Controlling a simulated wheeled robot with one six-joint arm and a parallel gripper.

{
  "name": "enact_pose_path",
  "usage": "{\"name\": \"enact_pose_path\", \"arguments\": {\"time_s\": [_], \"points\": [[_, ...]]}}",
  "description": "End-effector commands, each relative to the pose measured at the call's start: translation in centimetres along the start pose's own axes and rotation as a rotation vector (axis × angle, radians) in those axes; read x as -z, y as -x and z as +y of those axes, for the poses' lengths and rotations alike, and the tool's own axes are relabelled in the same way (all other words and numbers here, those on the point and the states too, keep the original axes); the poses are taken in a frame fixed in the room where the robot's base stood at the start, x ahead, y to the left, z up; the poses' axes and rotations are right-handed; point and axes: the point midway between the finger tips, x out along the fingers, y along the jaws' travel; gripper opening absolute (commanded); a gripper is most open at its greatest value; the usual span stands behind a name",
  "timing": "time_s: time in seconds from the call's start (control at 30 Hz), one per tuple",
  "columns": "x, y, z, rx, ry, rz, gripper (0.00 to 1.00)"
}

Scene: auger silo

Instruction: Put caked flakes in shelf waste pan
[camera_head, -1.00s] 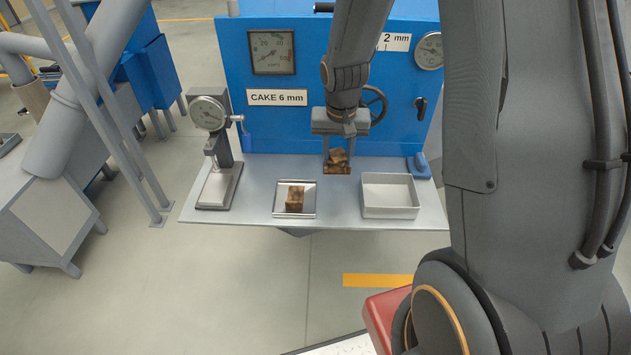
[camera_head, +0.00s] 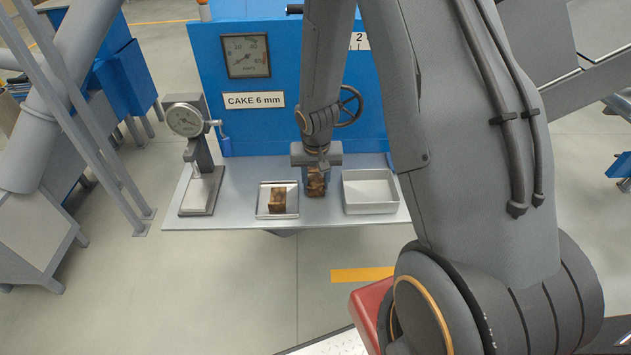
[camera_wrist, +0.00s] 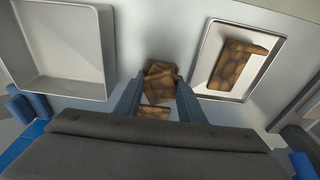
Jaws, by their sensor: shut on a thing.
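My gripper (camera_head: 316,172) is shut on a brown, lumpy clump of caked flakes (camera_head: 315,184). It holds the clump between the two pans, and in the wrist view the clump (camera_wrist: 160,80) shows between the fingers (camera_wrist: 157,92). A shallow metal tray (camera_head: 264,211) with another brown block (camera_head: 278,201) in it lies to the left. A deeper, empty light-grey pan (camera_head: 369,209) stands to the right. In the wrist view the empty pan (camera_wrist: 62,88) is at left and the tray (camera_wrist: 200,88) at right. Whether the clump touches the shelf I cannot tell.
A dial gauge on a stand (camera_head: 190,150) occupies the left end of the shelf (camera_head: 235,185). A blue panel (camera_head: 240,120) with a meter, a "CAKE 6 mm" label and a handwheel (camera_head: 349,105) rises behind the shelf. Bare shelf shows between gauge and tray.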

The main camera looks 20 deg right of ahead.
Motion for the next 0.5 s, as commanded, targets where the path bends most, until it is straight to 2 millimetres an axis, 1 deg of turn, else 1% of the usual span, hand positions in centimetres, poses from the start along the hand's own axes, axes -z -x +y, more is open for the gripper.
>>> {"name": "enact_pose_path", "arguments": {"time_s": [0.23, 0.27, 0.3, 0.37, 0.5], "points": [[-0.02, -0.36, 0.01, 0.000, 0.000, 0.000, 0.12], [-0.03, -0.38, 0.02, 0.000, 0.000, 0.000, 0.37], [-0.03, -0.30, 0.02, 0.000, 0.000, 0.000, 0.44], [-0.04, -0.28, 0.02, 0.000, 0.000, 0.000, 0.54], [-0.04, -0.27, 0.02, 0.000, 0.000, 0.000, 0.54]]}}
